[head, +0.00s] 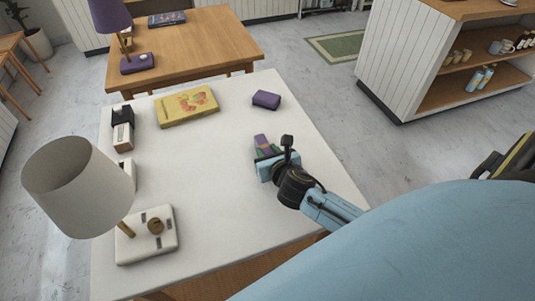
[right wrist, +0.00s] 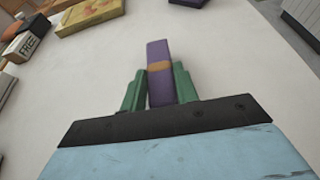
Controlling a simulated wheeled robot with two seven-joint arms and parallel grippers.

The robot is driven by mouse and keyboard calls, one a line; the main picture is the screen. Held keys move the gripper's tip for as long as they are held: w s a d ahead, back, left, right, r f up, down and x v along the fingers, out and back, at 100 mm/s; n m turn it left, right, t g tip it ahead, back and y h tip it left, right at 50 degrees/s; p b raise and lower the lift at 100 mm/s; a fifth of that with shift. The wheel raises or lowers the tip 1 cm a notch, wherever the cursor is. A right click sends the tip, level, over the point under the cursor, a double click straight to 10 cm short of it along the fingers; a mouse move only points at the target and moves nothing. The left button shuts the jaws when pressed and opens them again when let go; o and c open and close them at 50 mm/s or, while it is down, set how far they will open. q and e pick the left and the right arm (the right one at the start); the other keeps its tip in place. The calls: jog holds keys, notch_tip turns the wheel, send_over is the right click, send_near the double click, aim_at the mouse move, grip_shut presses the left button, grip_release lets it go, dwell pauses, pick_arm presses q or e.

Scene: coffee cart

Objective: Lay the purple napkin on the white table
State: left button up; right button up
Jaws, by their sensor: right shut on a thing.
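The purple napkin (right wrist: 158,72) is a narrow folded or rolled piece with an orange band around it. My right gripper (right wrist: 159,86) is shut on it, with a green finger on each side. In the head view the napkin (head: 261,141) and the right gripper (head: 266,153) are over the right part of the white table (head: 205,190). I cannot tell whether the napkin touches the tabletop. My left gripper is not in view.
A purple block (head: 266,99) lies on the table beyond the gripper.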

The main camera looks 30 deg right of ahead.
jog(key=shift+r, duration=0.1)
jog(key=shift+f, duration=0.25)
jog(key=o, duration=0.9)
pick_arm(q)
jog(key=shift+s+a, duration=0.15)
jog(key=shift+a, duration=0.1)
pick_arm(e)
jog(key=shift+o, duration=0.2)
jog(key=shift+r, duration=0.1)
jog(key=shift+r, duration=0.15)
jog(key=p+v, duration=0.2)
jog(key=v, duration=0.9)
jog(key=shift+s+p, duration=0.2)
jog(key=shift+p, duration=0.1)
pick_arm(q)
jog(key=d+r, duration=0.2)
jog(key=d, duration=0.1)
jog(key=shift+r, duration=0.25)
pick_arm(e)
jog(key=shift+s+a+r, duration=0.15)
jog(key=shift+s, duration=0.15)
